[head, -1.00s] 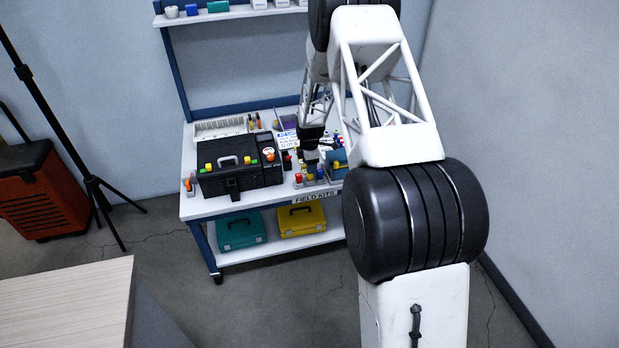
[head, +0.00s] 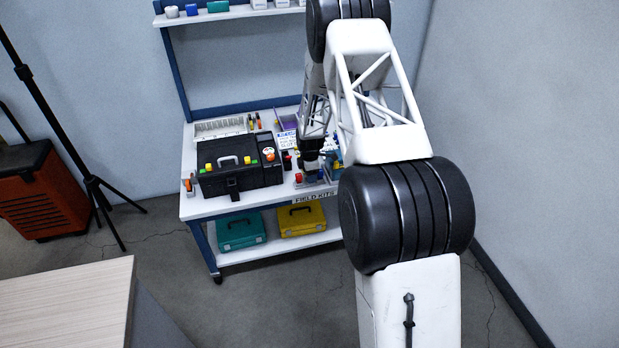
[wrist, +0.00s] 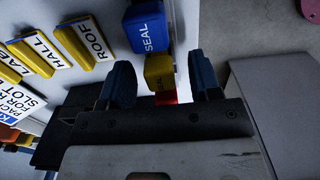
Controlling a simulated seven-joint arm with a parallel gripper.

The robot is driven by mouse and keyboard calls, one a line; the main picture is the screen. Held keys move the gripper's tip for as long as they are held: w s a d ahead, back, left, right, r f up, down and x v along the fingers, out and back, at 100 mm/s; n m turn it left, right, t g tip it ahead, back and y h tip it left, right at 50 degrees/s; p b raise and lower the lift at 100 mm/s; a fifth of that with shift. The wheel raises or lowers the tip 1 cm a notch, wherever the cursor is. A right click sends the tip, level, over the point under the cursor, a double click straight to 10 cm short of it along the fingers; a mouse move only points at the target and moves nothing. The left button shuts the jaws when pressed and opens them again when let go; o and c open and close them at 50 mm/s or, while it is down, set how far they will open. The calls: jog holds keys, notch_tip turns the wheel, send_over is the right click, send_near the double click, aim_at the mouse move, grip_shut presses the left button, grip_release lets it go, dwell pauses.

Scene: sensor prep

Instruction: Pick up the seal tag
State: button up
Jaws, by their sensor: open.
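The seal tag (wrist: 145,28) is a blue block with white "SEAL" lettering, at the top middle of the wrist view. My gripper (wrist: 160,62) is open, its two dark blue fingers apart, and the seal tag lies just beyond the fingertips, towards the left one. A yellow block (wrist: 158,72) shows in the gap between the fingers, with a bit of red (wrist: 165,97) below it. In the head view my gripper is low over the right part of the cart top, and the seal tag cannot be made out there.
Labelled tags, HALL (wrist: 40,50) and ROOF (wrist: 84,38) among them, lie to the left in the wrist view. A black toolbox (head: 240,176) stands on the cart, left of my gripper. Teal (head: 240,231) and yellow (head: 302,219) cases sit on the lower shelf.

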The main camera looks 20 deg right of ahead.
jog(key=c, duration=1)
jog(key=shift+o, duration=0.2)
jog(key=shift+r, duration=0.1)
jog(key=shift+r, duration=0.7)
jog(key=shift+s+r, duration=0.25)
jog(key=shift+r, duration=0.3)
jog(key=shift+s+r, duration=0.25)
jog(key=shift+r, duration=0.25)
jog(key=s+a+r, duration=0.1)
jog(key=s, duration=1.4)
jog(key=shift+a+r, duration=0.15)
jog(key=shift+a, duration=0.1)
jog(key=shift+w+a, duration=0.1)
